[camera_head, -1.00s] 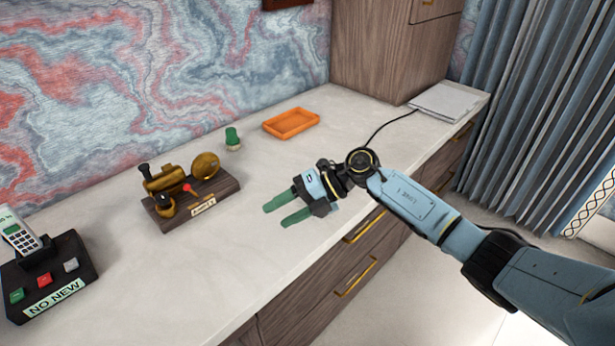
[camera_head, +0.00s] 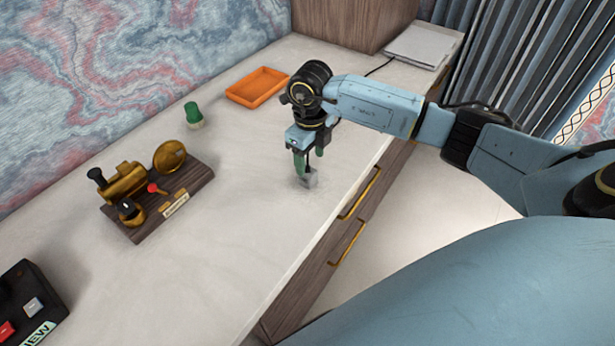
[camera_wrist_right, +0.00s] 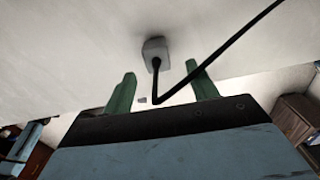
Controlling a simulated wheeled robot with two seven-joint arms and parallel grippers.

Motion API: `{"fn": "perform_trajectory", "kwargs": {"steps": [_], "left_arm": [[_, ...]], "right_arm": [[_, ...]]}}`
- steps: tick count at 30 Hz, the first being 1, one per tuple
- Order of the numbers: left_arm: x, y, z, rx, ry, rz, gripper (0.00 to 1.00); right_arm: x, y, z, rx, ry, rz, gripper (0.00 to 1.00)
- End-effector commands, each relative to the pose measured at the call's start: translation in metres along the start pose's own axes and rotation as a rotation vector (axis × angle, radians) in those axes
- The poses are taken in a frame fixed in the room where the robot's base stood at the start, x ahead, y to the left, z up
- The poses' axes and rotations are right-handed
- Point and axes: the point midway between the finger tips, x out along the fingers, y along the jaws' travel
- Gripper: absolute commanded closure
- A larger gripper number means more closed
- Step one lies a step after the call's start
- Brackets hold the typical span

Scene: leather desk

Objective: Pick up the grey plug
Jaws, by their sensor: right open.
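The grey plug (camera_head: 312,181) is a small grey block on the pale desk top, near the front edge. In the right wrist view the plug (camera_wrist_right: 155,48) sits just beyond the fingertips, roughly between them, with a black cable running from it across the picture. My right gripper (camera_head: 309,168) points down at the plug with its green fingers partly hiding it. In the wrist view the right gripper's fingers (camera_wrist_right: 160,72) are apart with nothing held between them. My left gripper is not in view.
An orange tray (camera_head: 257,87) and a green-topped piece (camera_head: 194,115) stand farther back. A brass device on a wooden base (camera_head: 165,205) is to the left. A black box with buttons (camera_head: 30,310) is at lower left. Grey sheets (camera_head: 420,46) lie at the back right.

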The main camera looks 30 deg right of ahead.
Motion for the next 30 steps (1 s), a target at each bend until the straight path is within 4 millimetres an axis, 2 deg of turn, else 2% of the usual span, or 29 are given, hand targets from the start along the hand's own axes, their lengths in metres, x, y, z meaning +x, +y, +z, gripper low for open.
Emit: {"fn": "perform_trajectory", "kwargs": {"steps": [3, 7, 13, 20, 23, 30], "left_arm": [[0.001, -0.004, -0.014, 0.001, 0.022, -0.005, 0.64], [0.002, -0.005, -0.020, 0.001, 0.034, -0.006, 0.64], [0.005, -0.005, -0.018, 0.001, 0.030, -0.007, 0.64], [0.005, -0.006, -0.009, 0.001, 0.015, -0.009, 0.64], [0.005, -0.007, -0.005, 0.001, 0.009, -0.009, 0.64], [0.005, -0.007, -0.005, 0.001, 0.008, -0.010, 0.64]], "right_arm": [[0.006, 0.001, 0.000, 0.000, 0.000, 0.001, 0.42], [0.022, 0.004, 0.001, 0.000, 0.003, 0.003, 0.42], [0.051, 0.005, 0.002, 0.001, 0.001, 0.003, 0.42], [0.053, 0.004, 0.003, 0.001, -0.001, 0.001, 0.42], [0.053, 0.004, 0.003, 0.001, -0.001, 0.001, 0.52], [0.053, 0.004, 0.003, 0.001, -0.001, 0.001, 0.84]]}}
